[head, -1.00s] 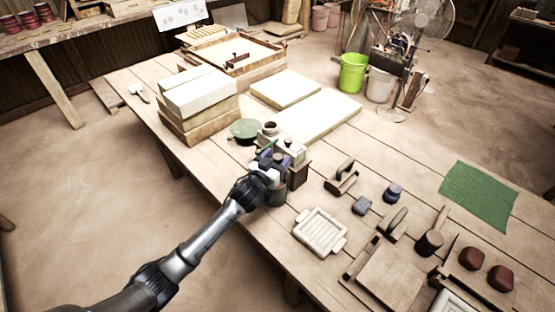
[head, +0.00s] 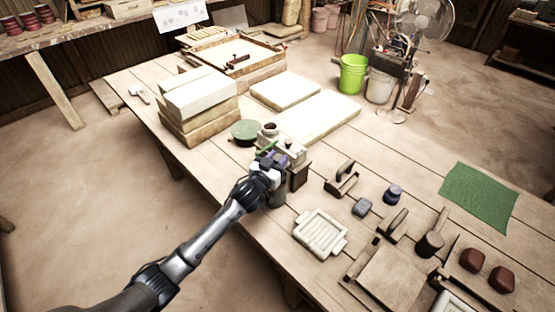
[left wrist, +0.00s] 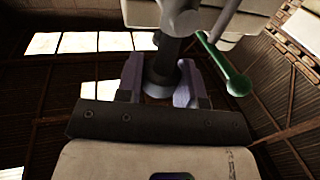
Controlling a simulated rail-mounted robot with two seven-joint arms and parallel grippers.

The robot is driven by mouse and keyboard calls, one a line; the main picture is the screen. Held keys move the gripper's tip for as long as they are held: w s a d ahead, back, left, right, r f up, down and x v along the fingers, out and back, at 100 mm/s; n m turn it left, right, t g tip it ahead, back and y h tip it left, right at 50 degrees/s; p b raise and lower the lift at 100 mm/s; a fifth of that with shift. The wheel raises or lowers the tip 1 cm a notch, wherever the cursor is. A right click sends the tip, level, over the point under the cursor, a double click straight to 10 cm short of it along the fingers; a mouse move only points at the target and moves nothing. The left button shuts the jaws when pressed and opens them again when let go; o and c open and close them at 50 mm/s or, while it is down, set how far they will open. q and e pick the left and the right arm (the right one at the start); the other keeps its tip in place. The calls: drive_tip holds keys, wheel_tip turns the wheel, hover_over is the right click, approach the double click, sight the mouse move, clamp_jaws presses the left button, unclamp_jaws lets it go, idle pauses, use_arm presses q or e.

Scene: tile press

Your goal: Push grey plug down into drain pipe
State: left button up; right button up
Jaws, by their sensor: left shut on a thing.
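My left gripper (head: 272,163) is at the small pale machine (head: 291,150) on the near edge of the table. In the left wrist view its purple fingers (left wrist: 160,88) stand on both sides of a dark grey round piece (left wrist: 162,75) with a wider lower end, and are shut on it. This looks like the grey plug at the drain pipe, but I cannot tell plug from pipe or how deep the plug sits. A green lever (left wrist: 238,84) with a ball end hangs beside the fingers; it also shows in the head view (head: 266,149). My right gripper is not in view.
A green bowl (head: 246,130) and stacked blocks (head: 200,95) stand left of the machine. A green cloth (head: 479,195) lies farther right.

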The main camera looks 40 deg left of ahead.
use_arm(q)
drive_tip(key=shift+f+b, duration=0.4)
drive_tip(key=shift+f, duration=0.95)
clamp_jaws()
drive_tip(key=o, duration=0.6)
unclamp_jaws()
drive_tip(key=o, duration=0.5)
drive_tip(key=shift+s+d+r, duration=0.1)
drive_tip(key=shift+s, duration=0.45)
drive_tip(key=shift+s+d+p, duration=0.35)
drive_tip(key=shift+s+p, duration=0.15)
drive_tip(key=shift+s, duration=1.6)
drive_tip(key=shift+s+d+p, duration=0.3)
drive_tip(key=shift+s+p, duration=0.15)
drive_tip(key=shift+s, duration=1.65)
drive_tip(key=shift+s+d+p, duration=0.35)
drive_tip(key=shift+s+p, duration=0.15)
drive_tip(key=shift+s, duration=1.6)
